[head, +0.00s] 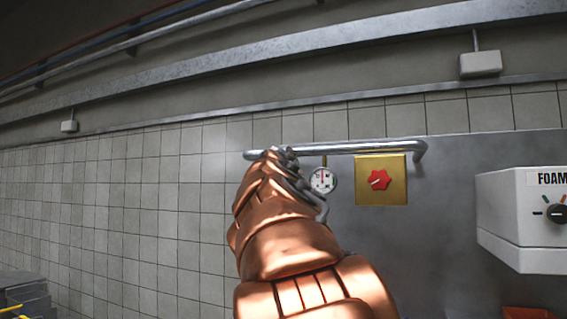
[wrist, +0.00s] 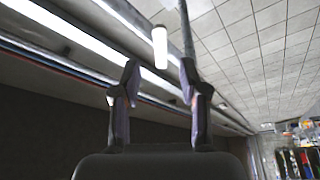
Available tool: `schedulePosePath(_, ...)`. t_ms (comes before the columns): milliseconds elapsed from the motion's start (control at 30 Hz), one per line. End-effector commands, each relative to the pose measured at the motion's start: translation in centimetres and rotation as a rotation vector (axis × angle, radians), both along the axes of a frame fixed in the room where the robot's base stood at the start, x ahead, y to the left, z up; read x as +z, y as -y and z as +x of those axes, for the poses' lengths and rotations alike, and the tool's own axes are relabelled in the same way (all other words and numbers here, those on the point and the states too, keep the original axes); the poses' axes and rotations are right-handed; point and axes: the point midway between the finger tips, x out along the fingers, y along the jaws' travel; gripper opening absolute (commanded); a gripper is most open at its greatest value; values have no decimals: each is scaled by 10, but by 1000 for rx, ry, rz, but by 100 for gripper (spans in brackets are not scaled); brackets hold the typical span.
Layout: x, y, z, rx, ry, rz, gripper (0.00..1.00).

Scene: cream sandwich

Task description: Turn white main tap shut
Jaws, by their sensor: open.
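I see no white main tap in either view; my copper-coloured arm hides part of the wall in the head view. A red star-shaped knob (head: 379,180) with a white mark sits on a square brass plate (head: 396,195) to the right of my arm. A round white gauge (head: 322,180) with a red needle is between them, close beside my arm in the picture. My gripper (wrist: 159,80) shows in the wrist view with its two dark fingers apart and nothing between them. In the head view, its fingers are hard to make out at the arm's upper end.
A metal pipe (head: 350,148) runs along the wall above the gauge and plate. A white box (head: 520,205) marked "FOAM" with a black dial (head: 556,214) stands out at the right.

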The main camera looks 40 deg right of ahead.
Motion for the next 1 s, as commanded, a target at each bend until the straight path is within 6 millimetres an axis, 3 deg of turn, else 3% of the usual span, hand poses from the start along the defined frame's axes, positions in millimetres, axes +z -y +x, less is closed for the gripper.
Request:
schedulePosePath(400, -9, -25, -29, -1, 0, 1, 44)
schedulePosePath(867, -11, -28, -32, 0, -2, 0, 44)
schedulePosePath(1000, -20, -26, -33, -3, -10, 26, 29)
